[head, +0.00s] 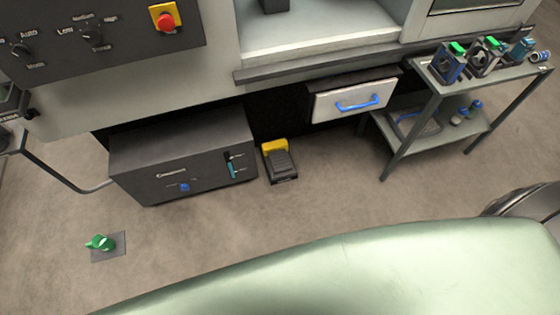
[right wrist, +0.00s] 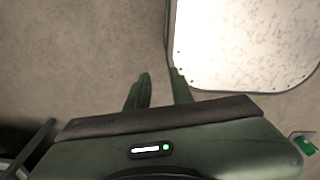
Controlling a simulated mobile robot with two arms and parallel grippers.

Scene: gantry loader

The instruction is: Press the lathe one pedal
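The foot pedal (head: 280,162) stands on the floor in front of the machine, just right of the dark grey floor box. It has a yellow hood at the back and a black tread facing me. No lettering is readable on it, and nothing touches it. My right gripper (right wrist: 160,84) shows in the right wrist view with its two dark green fingers apart and nothing between them. It is not seen in the head view, and the pedal is not seen in the right wrist view. My left gripper is in neither view.
The dark grey box (head: 182,160) stands left of the pedal. A drawer (head: 352,101) with a blue handle juts out above right. A two-shelf cart (head: 480,82) stands right. A green item (head: 101,243) sits on a floor plate. A pale panel (right wrist: 245,40) lies beyond my right fingers.

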